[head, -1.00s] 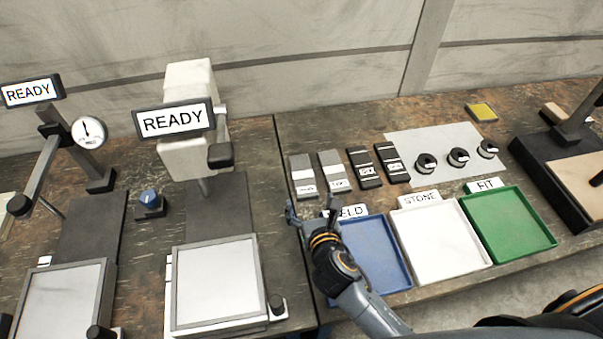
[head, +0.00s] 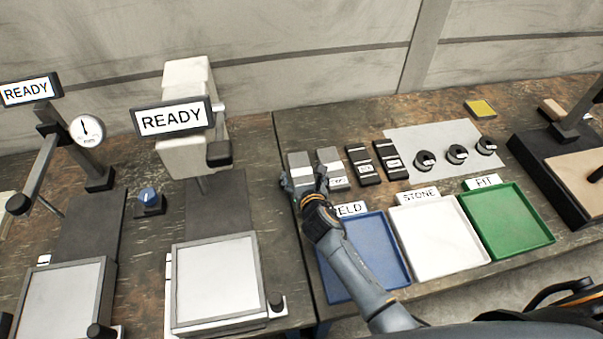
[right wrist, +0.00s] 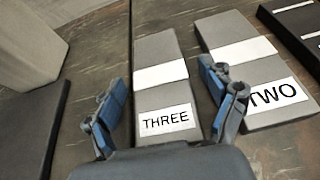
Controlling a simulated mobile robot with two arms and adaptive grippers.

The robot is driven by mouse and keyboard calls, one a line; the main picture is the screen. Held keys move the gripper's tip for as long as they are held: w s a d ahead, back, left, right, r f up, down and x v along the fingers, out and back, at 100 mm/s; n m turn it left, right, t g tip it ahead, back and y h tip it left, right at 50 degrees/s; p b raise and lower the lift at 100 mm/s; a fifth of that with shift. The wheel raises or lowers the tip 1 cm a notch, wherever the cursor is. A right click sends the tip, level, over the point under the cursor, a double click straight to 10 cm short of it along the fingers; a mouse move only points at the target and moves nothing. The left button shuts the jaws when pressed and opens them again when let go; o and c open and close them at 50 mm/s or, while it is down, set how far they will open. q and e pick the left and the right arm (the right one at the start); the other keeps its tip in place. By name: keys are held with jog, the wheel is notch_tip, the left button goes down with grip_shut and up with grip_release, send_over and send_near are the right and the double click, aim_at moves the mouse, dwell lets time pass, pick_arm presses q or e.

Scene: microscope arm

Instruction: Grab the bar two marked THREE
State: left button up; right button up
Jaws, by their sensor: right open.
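The grey bar marked THREE (right wrist: 162,82) lies flat on the bench, with a white band and a white label. In the head view it (head: 298,160) is the leftmost bar of the row, its near part hidden by my gripper. My right gripper (right wrist: 165,105) is open, one blue-padded finger on each side of this bar, with its label between them. Whether the fingers touch the bar cannot be told. In the head view my right gripper (head: 305,185) is at the bar's near end. The grey bar marked TWO (right wrist: 245,70) lies just right of the right finger. My left gripper is not in view.
Blue (head: 348,298), white (head: 440,272) and green (head: 510,252) trays stand in front. A READY press (head: 185,110) stands left.

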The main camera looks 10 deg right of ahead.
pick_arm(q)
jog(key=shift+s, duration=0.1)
pick_arm(e)
jog(key=shift+r, duration=0.1)
jog(key=c, duration=1.6)
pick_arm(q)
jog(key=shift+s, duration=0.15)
pick_arm(e)
jog(key=shift+w+r, duration=0.15)
jog(key=shift+r, duration=0.05)
grip_shut()
